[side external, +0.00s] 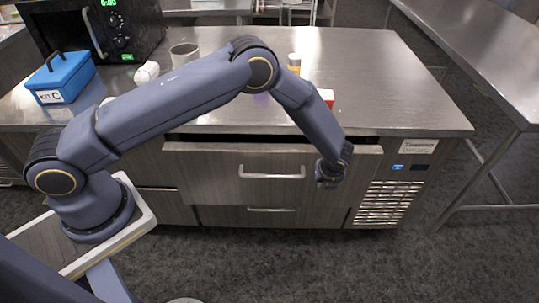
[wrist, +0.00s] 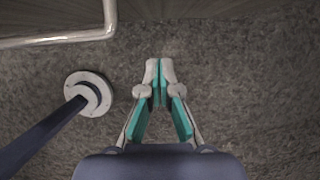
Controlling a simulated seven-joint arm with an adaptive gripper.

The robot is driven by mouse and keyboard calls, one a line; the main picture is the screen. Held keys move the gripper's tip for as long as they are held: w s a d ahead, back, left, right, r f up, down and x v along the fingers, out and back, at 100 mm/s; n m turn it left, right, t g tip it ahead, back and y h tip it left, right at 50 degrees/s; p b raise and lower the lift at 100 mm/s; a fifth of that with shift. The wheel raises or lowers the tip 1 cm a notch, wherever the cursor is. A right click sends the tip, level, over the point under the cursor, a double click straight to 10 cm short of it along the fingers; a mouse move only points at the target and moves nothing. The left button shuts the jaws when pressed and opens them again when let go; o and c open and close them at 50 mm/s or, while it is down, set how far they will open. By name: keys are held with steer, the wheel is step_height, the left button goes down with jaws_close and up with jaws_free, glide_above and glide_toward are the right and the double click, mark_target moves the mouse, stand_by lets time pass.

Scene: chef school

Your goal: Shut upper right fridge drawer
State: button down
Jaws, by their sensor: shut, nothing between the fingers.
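The upper right fridge drawer (side external: 215,168) has a wood-look front and a metal bar handle (side external: 272,173). It stands partly open, with a dark gap along its top edge under the counter. My gripper (side external: 329,182) is in front of the drawer's right end, right of the handle. I cannot tell from the side view whether it touches the front. In the wrist view my gripper (wrist: 160,75) is shut and empty, fingertips together over the floor. The handle (wrist: 60,40) shows there at upper left, and the drawer front (wrist: 190,8) runs along the top edge.
The lower drawer (side external: 235,217) below looks shut. A vent grille (side external: 384,203) is to the right. The steel counter (side external: 370,80) above holds a blue box (side external: 62,80), a metal pot (side external: 184,55) and small items. Dark carpet (side external: 300,265) in front is clear.

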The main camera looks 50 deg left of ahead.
steer(key=s+a+f+m+g+y, duration=0.2)
steer(key=s+a+f+m+y, duration=0.1)
steer(key=s+a+y, duration=0.5)
steer(key=s+a+f+m+g+y, duration=0.25)
steer(key=s+a+m+y, duration=0.2)
steer(key=s+a, duration=0.4)
steer(key=m+t+y, duration=0.1)
steer(key=m+y, duration=0.1)
glide_toward(201, 176)
steer(key=s+a, duration=0.1)
steer(key=a, duration=0.4)
steer(key=shift+w+a+f+n, duration=0.25)
steer(key=shift+w+a, duration=0.15)
steer(key=shift+a, duration=0.15)
